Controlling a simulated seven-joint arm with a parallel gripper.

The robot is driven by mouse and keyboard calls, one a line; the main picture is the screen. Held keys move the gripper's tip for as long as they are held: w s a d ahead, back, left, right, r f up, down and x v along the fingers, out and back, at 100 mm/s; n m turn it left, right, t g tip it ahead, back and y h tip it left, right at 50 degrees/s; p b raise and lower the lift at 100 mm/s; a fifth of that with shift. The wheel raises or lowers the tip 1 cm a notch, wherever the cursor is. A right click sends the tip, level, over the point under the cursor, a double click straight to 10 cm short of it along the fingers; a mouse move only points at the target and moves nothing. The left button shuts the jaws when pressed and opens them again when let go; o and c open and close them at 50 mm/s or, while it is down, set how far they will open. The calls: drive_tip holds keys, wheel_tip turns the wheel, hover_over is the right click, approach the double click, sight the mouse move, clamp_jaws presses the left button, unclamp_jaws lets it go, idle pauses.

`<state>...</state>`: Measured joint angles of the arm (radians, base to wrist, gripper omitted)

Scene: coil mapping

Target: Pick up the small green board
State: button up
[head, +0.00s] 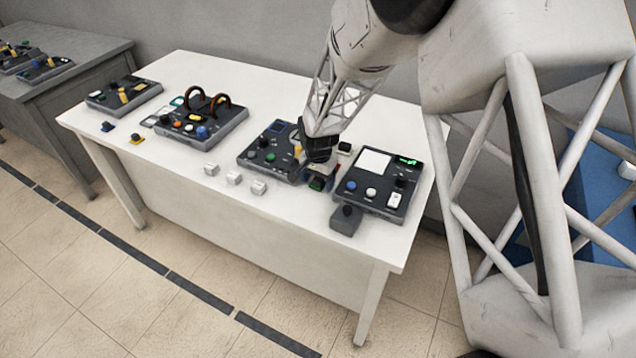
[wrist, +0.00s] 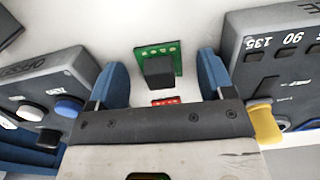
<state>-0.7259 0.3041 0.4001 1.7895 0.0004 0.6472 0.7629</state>
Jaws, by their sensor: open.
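The small green board (wrist: 173,51) lies on the white table in the wrist view, with gold-coloured pads along its far edge and a dark block (wrist: 158,71) on it. My gripper (wrist: 162,70) is open, one blue finger on each side of the board. Neither finger is seen touching it. A red part with light dots (wrist: 166,101) shows at the palm's edge, partly hidden. In the head view, my gripper (head: 318,165) is low between two control panels, and a bit of green (head: 316,184) shows beneath it.
A dark panel with a white screen (head: 373,162) stands close on one side of my gripper, another panel (head: 262,155) on the other. Several white cubes (head: 233,178) lie near the front edge. A panel with brown loops (head: 188,127) stands farther left. Bare table (head: 285,205) lies in front.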

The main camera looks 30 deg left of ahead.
sight(318, 179)
drive_tip(key=c, duration=1)
drive_tip(key=shift+r, duration=0.15)
drive_tip(key=shift+r, duration=4.9)
